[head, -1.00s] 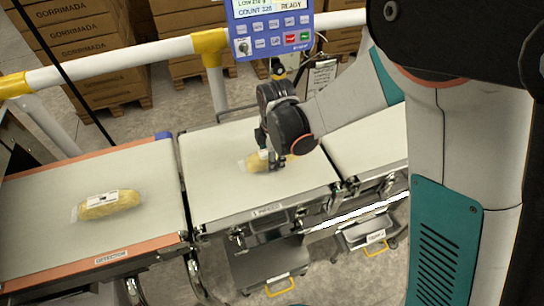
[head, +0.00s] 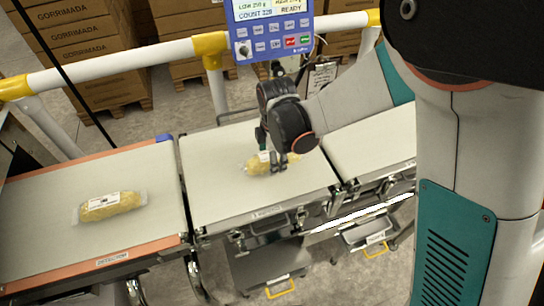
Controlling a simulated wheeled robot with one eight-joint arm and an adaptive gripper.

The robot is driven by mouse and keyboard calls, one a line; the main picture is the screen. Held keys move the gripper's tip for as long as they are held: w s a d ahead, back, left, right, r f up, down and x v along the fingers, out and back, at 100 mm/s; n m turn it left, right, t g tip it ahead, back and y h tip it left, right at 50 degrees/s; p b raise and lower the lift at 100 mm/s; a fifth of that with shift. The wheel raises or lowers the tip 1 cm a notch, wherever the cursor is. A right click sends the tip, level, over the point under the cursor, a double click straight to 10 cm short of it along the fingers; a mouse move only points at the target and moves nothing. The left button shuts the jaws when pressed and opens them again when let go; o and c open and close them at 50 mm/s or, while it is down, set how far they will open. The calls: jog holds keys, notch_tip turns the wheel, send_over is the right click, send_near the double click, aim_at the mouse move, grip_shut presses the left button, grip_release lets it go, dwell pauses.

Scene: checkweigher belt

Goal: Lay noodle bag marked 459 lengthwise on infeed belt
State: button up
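A yellow noodle bag (head: 258,167) with a white label lies on the middle belt (head: 220,195), roughly along the belt's length. My gripper (head: 275,161) points down at it, with its fingers at the bag's middle and partly in front of it. I cannot tell whether the fingers press on the bag or stand open around it. The numbers on both bags are too small to read.
A control console (head: 270,28) and a white rail with yellow joints (head: 110,68) stand behind the belts. Another belt (head: 370,145) adjoins on the right. Trays with yellow handles (head: 280,288) sit below. Stacked cartons (head: 85,50) stand behind.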

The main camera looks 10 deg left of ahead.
notch_tip(320, 180, up, 10)
jog(key=s+p, duration=0.1)
jog(key=p, duration=0.2)
jog(key=shift+d+r, duration=0.25)
jog(key=shift+d, duration=0.05)
